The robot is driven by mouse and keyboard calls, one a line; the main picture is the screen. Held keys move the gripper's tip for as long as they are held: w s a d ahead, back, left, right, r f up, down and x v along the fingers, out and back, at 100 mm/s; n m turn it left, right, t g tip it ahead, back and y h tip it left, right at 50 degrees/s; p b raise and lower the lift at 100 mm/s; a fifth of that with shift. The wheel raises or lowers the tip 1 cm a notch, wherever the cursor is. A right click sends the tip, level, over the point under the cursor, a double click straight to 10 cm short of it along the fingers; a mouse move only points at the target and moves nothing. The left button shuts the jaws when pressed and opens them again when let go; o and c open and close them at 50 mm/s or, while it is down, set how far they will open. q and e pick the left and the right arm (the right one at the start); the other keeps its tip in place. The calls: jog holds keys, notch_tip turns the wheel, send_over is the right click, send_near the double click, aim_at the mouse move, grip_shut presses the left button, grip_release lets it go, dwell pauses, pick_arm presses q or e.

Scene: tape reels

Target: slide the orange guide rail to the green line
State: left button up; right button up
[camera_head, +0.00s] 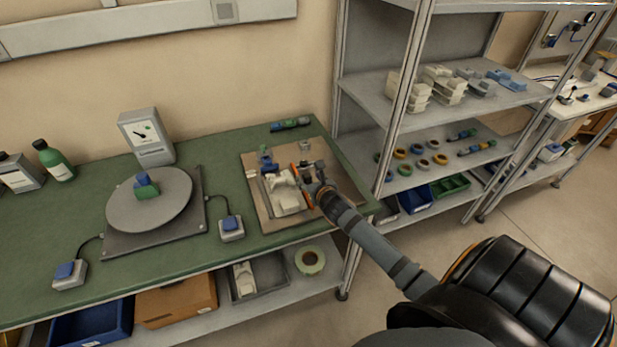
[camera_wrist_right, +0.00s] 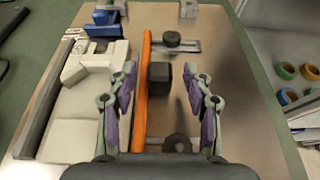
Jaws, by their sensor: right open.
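The orange guide rail (camera_head: 295,173) stands on a brown board on the green bench. In the right wrist view the rail (camera_wrist_right: 144,85) runs lengthwise, with a dark block (camera_wrist_right: 159,78) at its right side. My right gripper (camera_head: 314,187) is over the board and open. In its wrist view the gripper (camera_wrist_right: 162,84) has one finger left of the rail and the other right of the dark block. The rail is close to the left finger; I cannot tell whether they touch. I cannot make out the green line. My left gripper is not in view.
Pale blocks (camera_wrist_right: 85,62) sit left of the rail on the board (camera_wrist_right: 240,120), beside a dark bar (camera_wrist_right: 48,100). Round dark knobs on metal slots lie right of the rail. A turntable (camera_head: 128,208) is farther left. A shelf rack (camera_head: 400,110) stands close at right.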

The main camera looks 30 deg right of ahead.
jog(key=shift+w+f, duration=0.25)
jog(key=shift+w, duration=0.3)
jog(key=shift+c, duration=0.3)
grip_shut()
